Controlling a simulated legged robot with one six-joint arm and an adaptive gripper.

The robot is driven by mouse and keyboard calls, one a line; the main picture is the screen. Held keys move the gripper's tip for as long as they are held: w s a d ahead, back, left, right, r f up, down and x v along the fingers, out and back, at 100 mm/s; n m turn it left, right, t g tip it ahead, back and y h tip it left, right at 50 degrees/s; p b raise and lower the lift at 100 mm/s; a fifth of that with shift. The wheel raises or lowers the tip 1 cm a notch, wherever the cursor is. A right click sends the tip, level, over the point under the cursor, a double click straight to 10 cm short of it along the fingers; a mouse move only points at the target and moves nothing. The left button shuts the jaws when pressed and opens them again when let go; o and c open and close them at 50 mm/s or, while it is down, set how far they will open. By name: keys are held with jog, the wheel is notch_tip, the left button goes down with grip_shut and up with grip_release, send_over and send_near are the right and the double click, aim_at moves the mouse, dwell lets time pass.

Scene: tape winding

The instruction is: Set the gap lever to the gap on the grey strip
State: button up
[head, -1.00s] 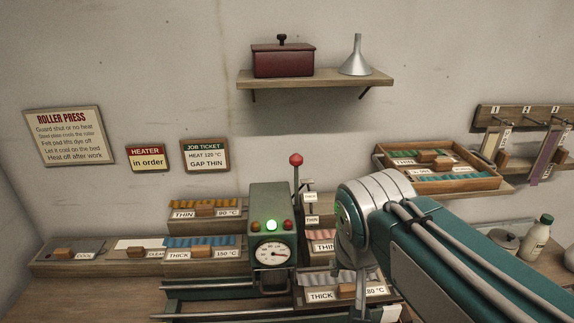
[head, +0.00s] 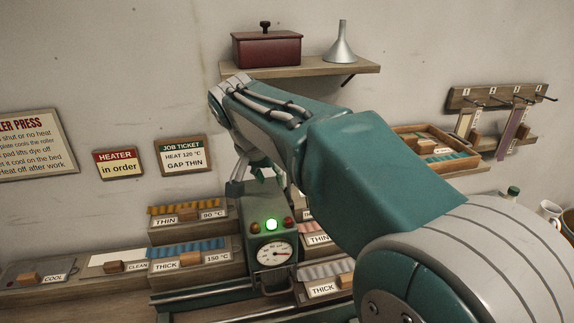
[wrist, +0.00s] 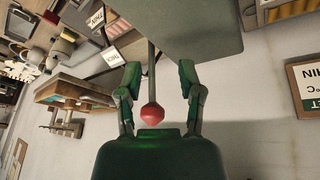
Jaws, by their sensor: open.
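The gap lever shows in the wrist view as a thin grey rod with a red knob (wrist: 152,115). My gripper (wrist: 160,72) is open, with one finger on each side of the rod; gaps show on both sides, and the knob lies close to the palm. In the head view my gripper (head: 262,178) is above the green press (head: 270,222), and my arm hides the lever. A tray of greyish strips (head: 325,270) at the press's lower right is labelled THICK; its temperature is covered. Small gap plates, THICK (wrist: 115,56) and THIN (wrist: 95,18), show beside the rod.
The job ticket (head: 183,157) reads HEAT 120 °C, GAP THIN. Trays of orange strips (head: 187,210) and blue strips (head: 190,250) stand left. A shelf (head: 300,69) hangs above my arm.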

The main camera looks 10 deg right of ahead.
jog(key=w+d, duration=0.4)
jog(key=w, duration=0.1)
jog(key=shift+d, duration=0.35)
jog(key=shift+d+f, duration=0.15)
jog(key=shift+f, duration=0.45)
grip_shut()
